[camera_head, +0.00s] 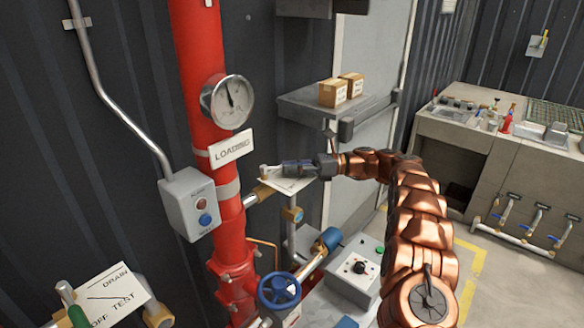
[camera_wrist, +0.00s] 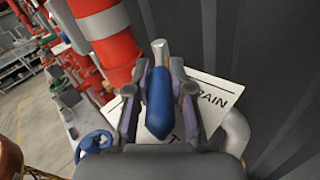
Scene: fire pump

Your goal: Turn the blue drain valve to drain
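The blue drain valve handle (camera_wrist: 158,104) lies lengthwise between my gripper's fingers in the wrist view, with a metal stub at its far end. My gripper (camera_wrist: 158,80) has a finger close against each side of the handle and looks shut on it. A white card (camera_wrist: 217,92) behind it reads "DRAIN"; its other words are mostly covered. In the head view my gripper (camera_head: 283,169) is right of the red pipe, just over the white card (camera_head: 291,184). There the fingers hide most of the handle.
The red riser pipe (camera_head: 196,55) carries a gauge (camera_head: 227,101). A blue handwheel (camera_head: 279,289) and a control box (camera_head: 355,268) are below my gripper. A shelf with boxes (camera_head: 341,91) is above right. A second, green-handled valve (camera_head: 72,303) is at lower left.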

